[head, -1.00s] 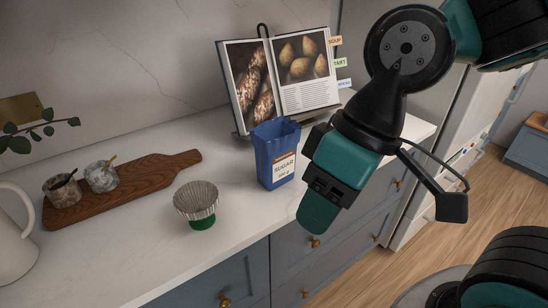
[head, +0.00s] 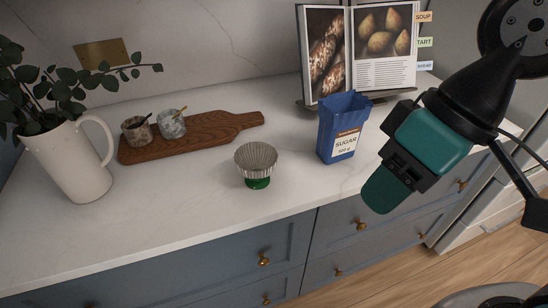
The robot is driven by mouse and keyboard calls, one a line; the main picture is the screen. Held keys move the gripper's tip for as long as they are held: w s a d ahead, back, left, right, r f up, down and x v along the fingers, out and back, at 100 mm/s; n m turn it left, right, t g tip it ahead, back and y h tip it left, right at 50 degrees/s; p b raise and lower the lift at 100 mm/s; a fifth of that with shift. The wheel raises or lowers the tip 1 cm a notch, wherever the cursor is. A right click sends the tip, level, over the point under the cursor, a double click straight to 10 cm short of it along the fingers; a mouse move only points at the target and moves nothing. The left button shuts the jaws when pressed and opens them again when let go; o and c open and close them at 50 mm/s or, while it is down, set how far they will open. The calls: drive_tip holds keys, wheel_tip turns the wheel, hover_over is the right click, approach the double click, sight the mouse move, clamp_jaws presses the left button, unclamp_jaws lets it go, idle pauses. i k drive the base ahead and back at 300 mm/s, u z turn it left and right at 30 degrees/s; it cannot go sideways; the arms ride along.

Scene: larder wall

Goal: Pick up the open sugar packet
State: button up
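The open sugar packet (head: 340,130) is blue with a white label reading SUGAR. It stands upright on the white counter in the head view, its jagged top open. My gripper (head: 382,190) is to the right of the packet and in front of it in the picture, pointing down and left. A gap shows between it and the packet. I see the gripper from its side, so its finger opening is hidden. No object shows in it.
A fluted bowl on a green foot (head: 256,165) stands left of the packet. A cookbook on a stand (head: 362,55) is behind it. A wooden board (head: 205,135) with two small pots and a white jug (head: 70,165) are further left. The counter front (head: 190,215) is clear.

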sight(342, 116)
drive_tip(key=z, duration=2.4)
drive_tip(key=i, duration=2.55)
drive_tip(key=u, duration=3.6)
drive_tip(key=i, duration=0.45)
drive_tip(key=z, duration=0.05)
